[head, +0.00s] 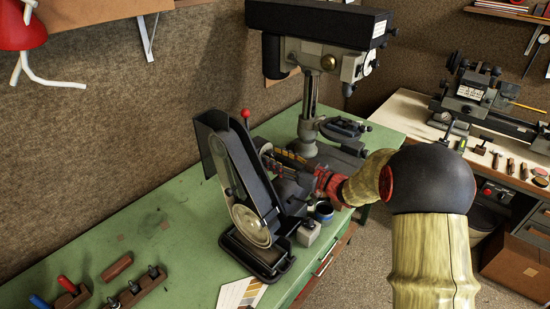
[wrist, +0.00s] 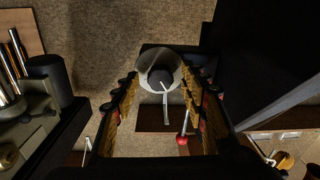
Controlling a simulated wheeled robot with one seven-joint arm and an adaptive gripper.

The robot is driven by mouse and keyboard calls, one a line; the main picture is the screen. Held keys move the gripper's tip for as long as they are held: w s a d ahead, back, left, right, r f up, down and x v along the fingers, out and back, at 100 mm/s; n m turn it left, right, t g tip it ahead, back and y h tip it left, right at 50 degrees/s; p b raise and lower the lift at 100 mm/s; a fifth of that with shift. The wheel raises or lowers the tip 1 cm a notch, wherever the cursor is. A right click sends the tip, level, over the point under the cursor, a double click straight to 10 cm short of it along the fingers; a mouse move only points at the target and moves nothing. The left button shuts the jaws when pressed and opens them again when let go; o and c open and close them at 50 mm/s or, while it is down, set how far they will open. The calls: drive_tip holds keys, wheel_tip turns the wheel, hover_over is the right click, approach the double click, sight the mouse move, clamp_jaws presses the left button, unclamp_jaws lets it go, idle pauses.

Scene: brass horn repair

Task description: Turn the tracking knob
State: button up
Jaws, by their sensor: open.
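The belt sander (head: 232,185) stands upright on the green bench, with a dark housing and a red-balled lever (head: 245,113) at its top. My gripper (head: 268,160) reaches in from the right, behind the sander's upper part. In the wrist view its two fingers are apart, with nothing held between them. A round pale-rimmed piece with a dark centre (wrist: 160,76) shows between the fingers; it looks like the tracking knob, but I cannot be sure. I cannot tell whether the fingers touch it. The red ball (wrist: 182,140) shows below it in the wrist view. The sander hides part of my gripper in the head view.
A drill press (head: 318,60) stands close behind my gripper. A wooden tool rack (head: 135,290) lies at front left. The bench left of the sander is mostly clear.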

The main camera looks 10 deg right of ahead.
drive_tip(key=shift+w+a, duration=0.15)
drive_tip(key=shift+w, duration=0.05)
drive_tip(key=shift+c, duration=0.7)
clamp_jaws()
